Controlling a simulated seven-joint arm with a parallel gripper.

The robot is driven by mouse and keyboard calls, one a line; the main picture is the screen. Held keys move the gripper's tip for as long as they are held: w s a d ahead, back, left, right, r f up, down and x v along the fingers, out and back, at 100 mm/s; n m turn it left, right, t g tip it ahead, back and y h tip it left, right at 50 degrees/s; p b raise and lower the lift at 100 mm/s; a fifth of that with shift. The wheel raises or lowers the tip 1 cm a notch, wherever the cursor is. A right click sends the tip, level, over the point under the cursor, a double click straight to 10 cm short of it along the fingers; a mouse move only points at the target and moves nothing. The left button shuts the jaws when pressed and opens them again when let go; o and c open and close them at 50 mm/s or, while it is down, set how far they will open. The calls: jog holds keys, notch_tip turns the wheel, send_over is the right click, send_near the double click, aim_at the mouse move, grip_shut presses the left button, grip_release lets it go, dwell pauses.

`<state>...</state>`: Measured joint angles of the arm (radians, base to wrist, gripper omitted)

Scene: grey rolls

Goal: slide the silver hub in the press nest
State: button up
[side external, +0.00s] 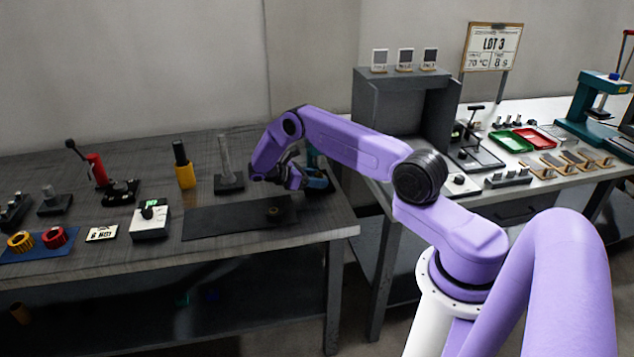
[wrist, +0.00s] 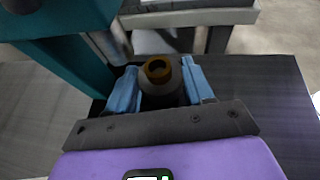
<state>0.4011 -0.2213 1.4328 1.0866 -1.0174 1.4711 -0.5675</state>
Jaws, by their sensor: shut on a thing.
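My gripper (wrist: 160,85) has two blue fingers, shut on a grey round part between them, which looks like the silver hub (wrist: 162,98). A brass-coloured ring (wrist: 158,69) with a dark hole shows at the hub's far end. A teal press (wrist: 65,22) stands close at the upper left of the wrist view, with a silver post (wrist: 107,47) beside the left finger. In the side external view my gripper (side external: 318,182) is at the right end of the left bench, in front of the teal press (side external: 312,155), which my arm mostly hides. I cannot make out the press nest.
A dark mat (side external: 225,222) lies in front, with a small brass-coloured part (side external: 273,211) on it. A grey post on a base (side external: 227,165) and a yellow and black tool (side external: 183,168) stand to the left. A grey cabinet (side external: 395,110) stands behind, right.

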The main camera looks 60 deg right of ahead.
jog(key=shift+w+d, duration=1.05)
jog(key=shift+d, duration=0.1)
jog(key=shift+f, duration=0.5)
dwell(1.2)
jog(key=o, duration=1.4)
jog(key=shift+c, duration=0.2)
